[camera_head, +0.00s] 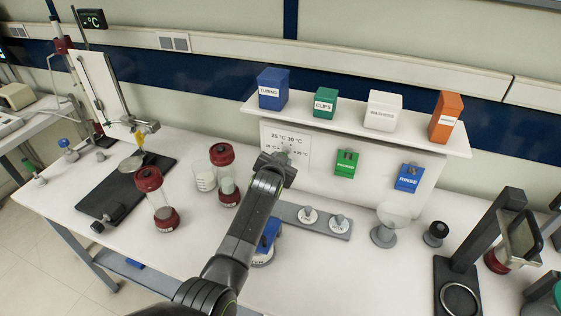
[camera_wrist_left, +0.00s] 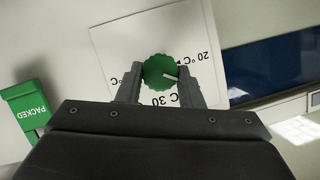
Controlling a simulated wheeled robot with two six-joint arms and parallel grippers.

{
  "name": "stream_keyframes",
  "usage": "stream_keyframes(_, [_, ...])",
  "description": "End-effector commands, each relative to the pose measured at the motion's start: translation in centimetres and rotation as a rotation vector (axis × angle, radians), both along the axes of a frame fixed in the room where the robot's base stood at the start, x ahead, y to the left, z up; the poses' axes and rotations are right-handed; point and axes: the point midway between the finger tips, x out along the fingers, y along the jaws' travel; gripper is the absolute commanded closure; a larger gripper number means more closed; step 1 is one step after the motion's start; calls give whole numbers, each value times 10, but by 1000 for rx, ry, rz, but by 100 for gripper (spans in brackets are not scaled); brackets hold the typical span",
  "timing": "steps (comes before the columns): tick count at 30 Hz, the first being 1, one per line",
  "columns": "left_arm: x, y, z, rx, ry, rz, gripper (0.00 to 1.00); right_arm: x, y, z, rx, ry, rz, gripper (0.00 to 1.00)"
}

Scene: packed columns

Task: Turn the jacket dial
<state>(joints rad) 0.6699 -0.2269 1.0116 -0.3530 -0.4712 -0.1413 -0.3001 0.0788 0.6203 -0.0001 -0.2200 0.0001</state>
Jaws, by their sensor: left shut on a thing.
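The jacket dial (camera_wrist_left: 158,70) is a round green knob with a ridged rim and a white pointer line. It sits on a white plate (camera_head: 294,138) with temperature labels, which also shows in the left wrist view (camera_wrist_left: 118,45). There the labels appear upside down, and the pointer line lies toward the right, between the "20 °C" and "30" labels. My left gripper (camera_wrist_left: 160,85) is shut on the dial, one finger on each side; it also shows in the head view (camera_head: 279,163). In the head view the gripper hides the dial. My right gripper is not in view.
Green PACKED (camera_head: 346,163) and blue RINSE (camera_head: 409,178) boxes hang right of the plate. Two red-capped columns (camera_head: 158,198) (camera_head: 226,175) and a beaker (camera_head: 203,176) stand left of my arm. A shelf (camera_head: 360,135) with bins is above.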

Motion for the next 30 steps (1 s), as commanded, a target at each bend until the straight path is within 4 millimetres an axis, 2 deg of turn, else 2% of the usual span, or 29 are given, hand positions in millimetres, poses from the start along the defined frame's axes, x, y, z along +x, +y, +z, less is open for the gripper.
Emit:
stream_keyframes(11, [0, 0, -1, 4, -1, -1, 89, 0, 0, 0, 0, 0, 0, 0])
stream_keyframes(12, [0, 0, -1, 4, -1, -1, 64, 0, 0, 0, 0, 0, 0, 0])
stream_keyframes(17, [0, 0, 0, 4, -1, -1, 45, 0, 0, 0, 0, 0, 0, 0])
stream_keyframes(30, [0, 1, 4, 4, -1, 0, 45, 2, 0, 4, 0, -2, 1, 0])
